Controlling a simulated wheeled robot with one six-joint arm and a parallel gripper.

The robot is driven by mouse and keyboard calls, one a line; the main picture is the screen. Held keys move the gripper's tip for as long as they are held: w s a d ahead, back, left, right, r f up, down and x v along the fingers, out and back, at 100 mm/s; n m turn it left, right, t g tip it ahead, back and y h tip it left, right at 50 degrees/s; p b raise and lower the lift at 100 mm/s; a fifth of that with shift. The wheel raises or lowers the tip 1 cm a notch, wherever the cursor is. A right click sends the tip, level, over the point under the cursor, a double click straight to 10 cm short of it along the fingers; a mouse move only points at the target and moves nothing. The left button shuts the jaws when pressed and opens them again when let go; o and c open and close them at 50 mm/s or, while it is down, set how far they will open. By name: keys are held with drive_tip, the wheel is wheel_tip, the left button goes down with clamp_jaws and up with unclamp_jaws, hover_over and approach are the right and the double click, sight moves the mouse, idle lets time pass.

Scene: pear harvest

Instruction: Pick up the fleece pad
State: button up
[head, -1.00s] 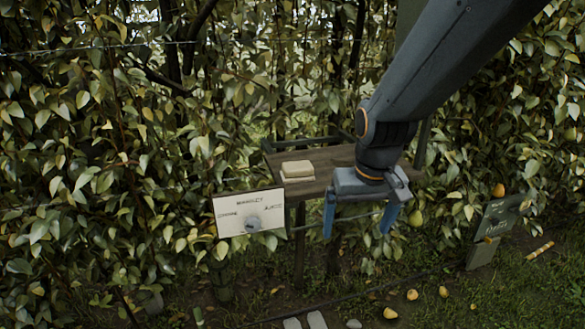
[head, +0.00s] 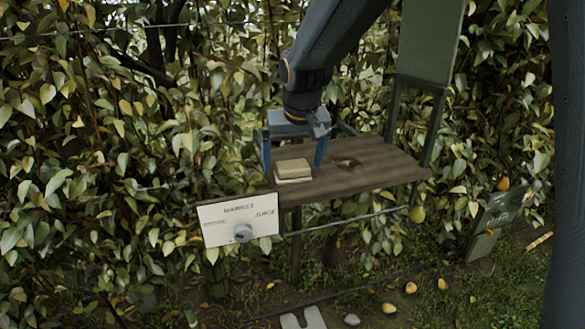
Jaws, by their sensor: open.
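The fleece pad looks to be the small cream-yellow block-like pad (head: 293,169) on the left part of a wooden shelf (head: 375,175). It seems to have two layers, a tan upper one and a paler lower one. My gripper (head: 293,168) is open and points down, with one blue finger to the left of the pad and the other to its right. The fingertips are near the pad's height. I cannot tell whether either finger touches it.
A white sign with a grey knob (head: 240,222) is at the shelf's front left. The shelf has a dark round hollow (head: 347,163) right of the pad. A green panel (head: 431,40) rises behind. Leafy branches surround the shelf. A dark board (head: 495,222) leans at the lower right.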

sight(293, 164)
drive_tip(key=shift+x, duration=0.95)
drive_tip(key=c, duration=1.2)
drive_tip(key=shift+o, duration=0.2)
wheel_tip(293, 164, up, 10)
drive_tip(key=shift+f+b, duration=0.1)
drive_tip(key=shift+b, duration=0.95)
drive_tip(key=o, duration=0.4)
drive_tip(key=shift+c, duration=1.3)
drive_tip(key=shift+s, duration=0.1)
